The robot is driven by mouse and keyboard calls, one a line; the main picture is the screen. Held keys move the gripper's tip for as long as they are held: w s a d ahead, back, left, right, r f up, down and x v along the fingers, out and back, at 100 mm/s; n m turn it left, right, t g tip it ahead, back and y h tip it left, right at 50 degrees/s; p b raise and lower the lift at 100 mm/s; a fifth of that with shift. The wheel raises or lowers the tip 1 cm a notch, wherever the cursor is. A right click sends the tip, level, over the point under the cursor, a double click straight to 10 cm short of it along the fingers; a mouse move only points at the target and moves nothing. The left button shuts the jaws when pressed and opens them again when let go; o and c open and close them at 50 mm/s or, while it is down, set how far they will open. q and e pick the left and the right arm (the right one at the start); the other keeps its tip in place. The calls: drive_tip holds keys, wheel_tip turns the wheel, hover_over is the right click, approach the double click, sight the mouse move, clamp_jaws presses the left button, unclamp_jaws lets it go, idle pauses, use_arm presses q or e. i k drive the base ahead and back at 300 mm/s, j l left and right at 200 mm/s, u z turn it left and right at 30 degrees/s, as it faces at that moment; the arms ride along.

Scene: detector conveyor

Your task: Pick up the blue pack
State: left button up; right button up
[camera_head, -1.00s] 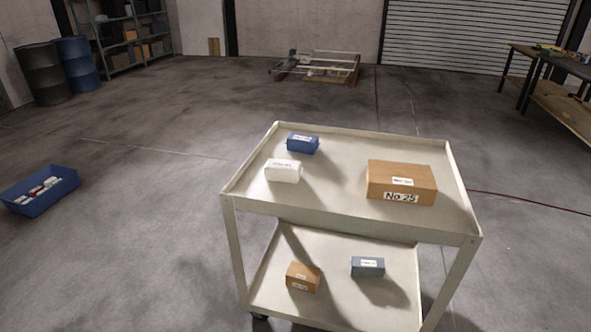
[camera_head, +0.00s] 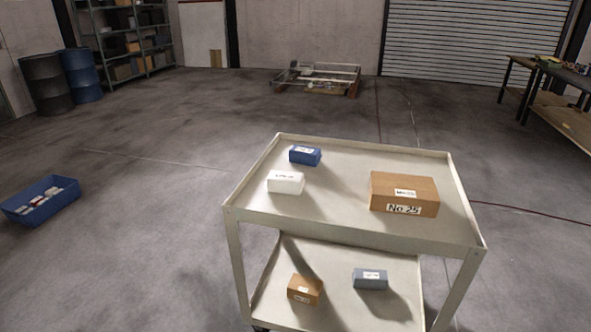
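The blue pack (camera_head: 305,156) is a small blue box with a white label. It lies on the top tray of a cream two-level cart (camera_head: 345,160), near the tray's far left corner. A white pack (camera_head: 286,183) lies just in front of it, slightly to the left, with a small gap. Neither of my grippers shows in the head view.
A brown box marked No 25 (camera_head: 404,195) stands on the right of the top tray. The lower shelf holds a small brown box (camera_head: 305,289) and a grey-blue box (camera_head: 370,279). A blue bin (camera_head: 41,200) with packs sits on the floor at left.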

sight(303, 155)
drive_tip(key=i+j+u, duration=0.55)
drive_tip(key=u, duration=0.3)
drive_tip(key=i+u, duration=0.85)
drive_tip(key=i+j+u, duration=0.15)
drive_tip(key=i, duration=0.7)
drive_tip(key=i+l+z, duration=0.1)
drive_tip(key=i+z, duration=0.7)
drive_tip(key=i+j+z, duration=0.1)
drive_tip(key=i+z, duration=0.15)
drive_tip(key=z, duration=0.15)
drive_tip(key=i+l+z, duration=0.15)
drive_tip(key=i+z, duration=0.15)
drive_tip(key=z, duration=0.2)
drive_tip(key=i+z, duration=0.65)
drive_tip(key=z, duration=0.3)
drive_tip(key=i+j+z, duration=0.2)
drive_tip(key=z, duration=0.25)
drive_tip(key=i+j+z, duration=0.35)
drive_tip(key=z, duration=0.15)
drive_tip(key=i+j+z, duration=0.25)
drive_tip(key=j+z, duration=0.25)
drive_tip(key=l, duration=0.15)
